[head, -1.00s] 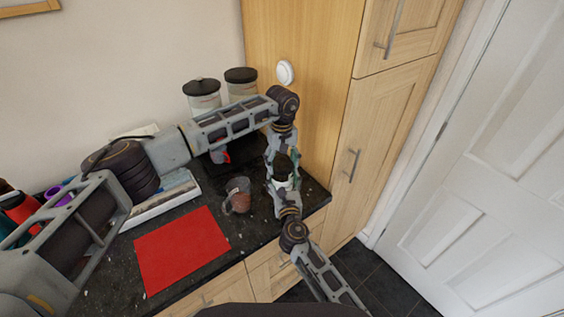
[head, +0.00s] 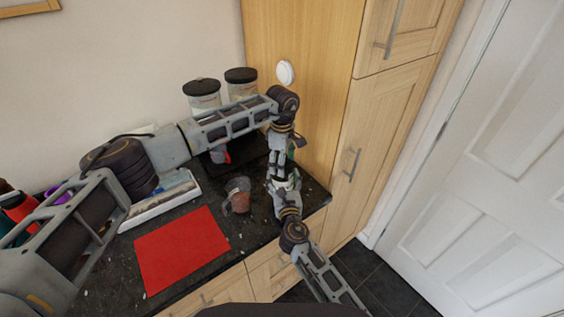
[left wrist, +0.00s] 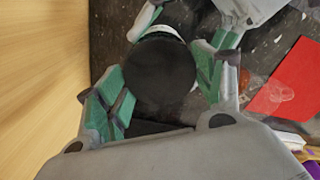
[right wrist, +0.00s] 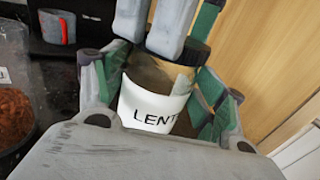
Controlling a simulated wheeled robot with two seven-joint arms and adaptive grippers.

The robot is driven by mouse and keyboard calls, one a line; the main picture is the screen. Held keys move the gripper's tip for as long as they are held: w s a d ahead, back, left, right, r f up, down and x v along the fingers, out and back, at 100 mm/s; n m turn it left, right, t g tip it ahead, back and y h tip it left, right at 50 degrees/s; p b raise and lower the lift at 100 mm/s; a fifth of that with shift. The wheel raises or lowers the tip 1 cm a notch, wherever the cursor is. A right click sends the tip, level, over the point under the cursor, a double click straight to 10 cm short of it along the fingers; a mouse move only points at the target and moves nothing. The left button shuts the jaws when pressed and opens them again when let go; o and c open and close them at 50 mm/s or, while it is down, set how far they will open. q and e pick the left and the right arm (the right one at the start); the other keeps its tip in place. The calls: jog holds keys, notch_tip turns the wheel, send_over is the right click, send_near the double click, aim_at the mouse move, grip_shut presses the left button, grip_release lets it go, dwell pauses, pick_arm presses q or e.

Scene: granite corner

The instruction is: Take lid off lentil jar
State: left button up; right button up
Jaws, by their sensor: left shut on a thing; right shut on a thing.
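The lentil jar (right wrist: 152,103) has a white label reading "LENT" and shows best in the right wrist view. Its round black lid (left wrist: 160,76) fills the middle of the left wrist view. The lid sits at the top of the jar in the right wrist view (right wrist: 192,50); I cannot see a gap. My left gripper (head: 278,164) comes down from above and is shut on the lid, with green pads on either side. My right gripper (head: 284,186) is shut around the jar's body. In the head view, the grippers hide most of the jar and lid.
A clear container with brown contents (head: 237,196) stands left of the grippers. A red mat (head: 182,250) lies at the counter front. Two lidded canisters (head: 204,100) (head: 241,85) stand at the back wall. A tall wooden cupboard (head: 310,110) closes the right side.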

pick_arm(q)
jog(key=n, duration=0.5)
jog(key=shift+n, duration=0.3)
jog(key=n, duration=0.4)
jog(key=shift+n, duration=0.3)
jog(key=n, duration=0.4)
jog(key=shift+n, duration=0.4)
jog(key=n, duration=0.4)
jog(key=shift+n, duration=0.3)
jog(key=n, duration=0.4)
jog(key=shift+n, duration=0.4)
jog(key=n, duration=0.4)
jog(key=shift+w+n, duration=0.1)
jog(key=shift+n, duration=0.3)
jog(key=n, duration=0.4)
jog(key=shift+n, duration=0.3)
jog(key=n, duration=0.4)
jog(key=shift+r+n, duration=0.1)
jog(key=shift+n, duration=0.3)
jog(key=shift+a, duration=0.1)
